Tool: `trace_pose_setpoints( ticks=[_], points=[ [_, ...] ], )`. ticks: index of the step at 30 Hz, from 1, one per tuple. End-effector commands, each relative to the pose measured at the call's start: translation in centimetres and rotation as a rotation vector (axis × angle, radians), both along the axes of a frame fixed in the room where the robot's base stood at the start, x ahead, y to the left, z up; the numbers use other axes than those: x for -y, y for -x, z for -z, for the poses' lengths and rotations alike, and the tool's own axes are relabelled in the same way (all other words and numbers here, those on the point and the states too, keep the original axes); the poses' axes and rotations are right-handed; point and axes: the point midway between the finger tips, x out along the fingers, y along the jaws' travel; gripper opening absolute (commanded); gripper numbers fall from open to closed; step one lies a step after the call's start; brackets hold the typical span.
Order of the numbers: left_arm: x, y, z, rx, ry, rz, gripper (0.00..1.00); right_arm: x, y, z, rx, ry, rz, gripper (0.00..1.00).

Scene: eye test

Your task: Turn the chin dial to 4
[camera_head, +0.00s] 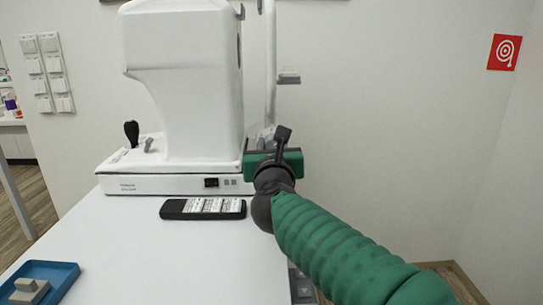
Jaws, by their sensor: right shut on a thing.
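The white eye-test machine (185,80) stands on the white table (170,255). My right gripper (270,143) is at the lower right side of the machine, beside its upright post (270,60). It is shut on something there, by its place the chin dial. The gripper's green body and dark finger hide the dial, so its number and pointer cannot be read. My left gripper is not in view.
A black remote-like device (203,208) with white labels lies in front of the machine. A black joystick (131,133) stands on the machine's base at left. A blue tray (62,275) holding a grey block (29,290) is at the near left. The table's middle is clear.

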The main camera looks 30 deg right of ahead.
Motion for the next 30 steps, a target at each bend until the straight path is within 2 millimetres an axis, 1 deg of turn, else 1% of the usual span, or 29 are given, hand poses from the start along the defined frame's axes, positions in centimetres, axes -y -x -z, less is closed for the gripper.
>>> trace_pose_setpoints(
  ticks=[1,6,12,27,28,30],
  points=[
    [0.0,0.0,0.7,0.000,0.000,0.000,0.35,-0.1,-0.1,1.2,0.002,-0.031,-0.003,0.00],
    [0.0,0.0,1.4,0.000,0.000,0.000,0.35,-0.2,-0.2,1.1,0.047,-0.105,-0.003,0.00],
    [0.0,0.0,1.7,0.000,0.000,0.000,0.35,-0.2,-0.2,0.9,0.076,-0.151,-0.004,0.00],
    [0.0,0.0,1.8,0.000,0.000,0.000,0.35,-0.2,-0.2,0.8,0.084,-0.164,-0.003,0.00],
    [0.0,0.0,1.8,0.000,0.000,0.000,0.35,-0.2,-0.2,0.8,0.084,-0.164,-0.003,0.34],
    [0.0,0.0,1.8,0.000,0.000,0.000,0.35,-0.2,-0.2,0.7,0.086,-0.163,-0.003,0.43]
  ],
)
